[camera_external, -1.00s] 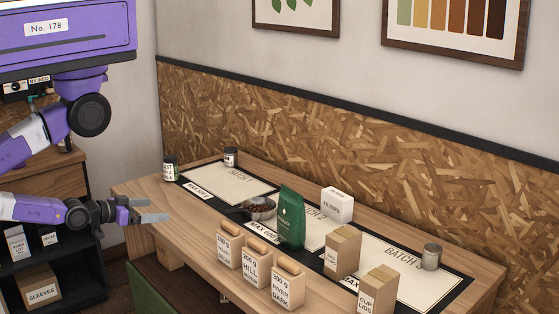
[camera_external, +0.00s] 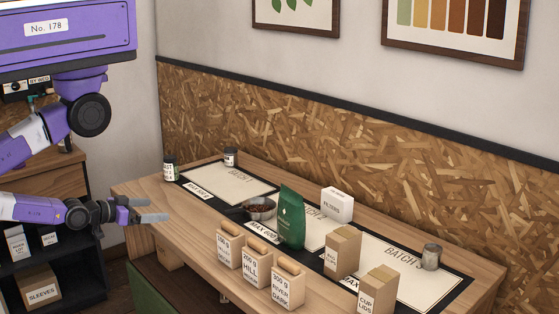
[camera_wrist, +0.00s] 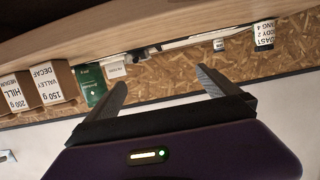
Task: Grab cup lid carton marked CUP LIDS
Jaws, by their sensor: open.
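The cup lid carton (camera_external: 377,293) marked CUP LIDS is a brown box. It stands at the right front of the wooden table in the external view, its lower part cut off by the picture edge. A similar brown carton (camera_external: 342,251) stands behind and left of it, its small print hard to read. My gripper (camera_external: 160,210) is open and empty at the table's left end, far from the cup lid carton. In the wrist view my gripper (camera_wrist: 162,80) shows two parted fingers with nothing between them; I cannot make out the cup lid carton there.
Three labelled bean boxes (camera_external: 257,262) line the table's front edge. Behind them are a green bag (camera_external: 291,218), a pan of beans (camera_external: 261,208) and a white filter box (camera_external: 337,204). A lidded jar (camera_external: 431,256) stands at the right. Small jars (camera_external: 169,169) stand at the far left.

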